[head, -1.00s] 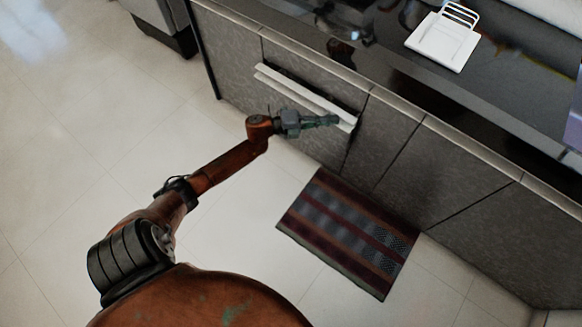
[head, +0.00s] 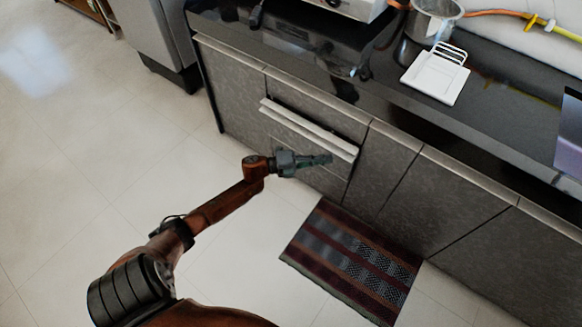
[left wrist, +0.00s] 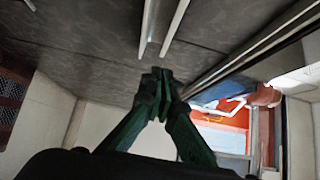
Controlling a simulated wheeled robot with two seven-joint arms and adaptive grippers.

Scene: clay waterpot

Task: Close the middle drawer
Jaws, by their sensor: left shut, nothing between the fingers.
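The middle drawer (head: 304,152) is in the grey cabinet front, below a narrower top panel. Two pale parallel strips (head: 308,131) run along its top; I cannot tell surely how far it stands out. My left gripper (head: 326,160) is shut and empty, in front of the drawer's right part, just below the strips in the head view. In the left wrist view its dark green fingertips (left wrist: 161,75) are together, near the ends of the two strips (left wrist: 160,28). I cannot tell whether they touch the drawer. My right gripper is out of view.
A striped mat (head: 352,262) lies on the floor before the cabinet. The dark countertop (head: 385,112) above carries a white rack (head: 436,78) and a metal pot (head: 431,20). The pale tiled floor to the left is clear.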

